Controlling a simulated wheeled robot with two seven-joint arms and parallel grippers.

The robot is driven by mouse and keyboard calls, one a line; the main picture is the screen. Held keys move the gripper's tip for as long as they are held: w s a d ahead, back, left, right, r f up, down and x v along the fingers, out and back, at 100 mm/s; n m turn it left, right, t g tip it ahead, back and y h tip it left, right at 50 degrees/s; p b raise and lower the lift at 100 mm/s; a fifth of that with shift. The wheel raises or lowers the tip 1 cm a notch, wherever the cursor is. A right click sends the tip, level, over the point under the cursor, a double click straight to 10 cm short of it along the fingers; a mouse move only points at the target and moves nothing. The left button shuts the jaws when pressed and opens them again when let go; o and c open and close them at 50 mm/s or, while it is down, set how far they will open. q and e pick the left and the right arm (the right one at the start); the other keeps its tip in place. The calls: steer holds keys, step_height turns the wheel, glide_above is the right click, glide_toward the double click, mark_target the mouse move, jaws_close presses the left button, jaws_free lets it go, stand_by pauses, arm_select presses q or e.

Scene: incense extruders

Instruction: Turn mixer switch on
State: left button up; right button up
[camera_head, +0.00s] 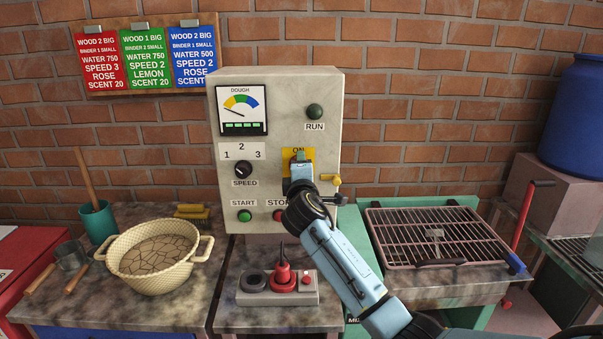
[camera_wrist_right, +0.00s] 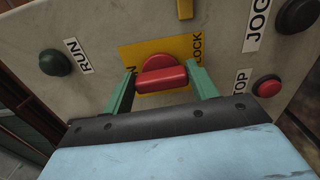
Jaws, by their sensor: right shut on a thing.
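The mixer's grey control box (camera_head: 327,97) stands against the brick wall. Its switch is a red knob (camera_wrist_right: 162,77) with a bar handle on a yellow plate (camera_head: 310,156), marked ON at one end and LOCK at the other. My right gripper (camera_head: 300,165) is at this switch, and hides most of it in the head view. In the right wrist view the green fingers of my right gripper (camera_wrist_right: 161,88) stand at both ends of the red bar, shut on it. The bar lies nearly along the line from ON to LOCK. My left gripper is out of view.
The RUN lamp (camera_head: 315,111) is dark green above the switch. A yellow lever (camera_head: 331,179) sticks out beside my right gripper. The STOP button (camera_head: 279,215) and START button (camera_head: 245,215) are below. A pedestal with a red plug (camera_head: 283,279) stands in front.

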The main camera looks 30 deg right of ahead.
steer(key=shift+m, duration=0.4)
steer(key=o, duration=1)
steer(key=v, duration=1.3)
steer(key=shift+s, duration=0.2)
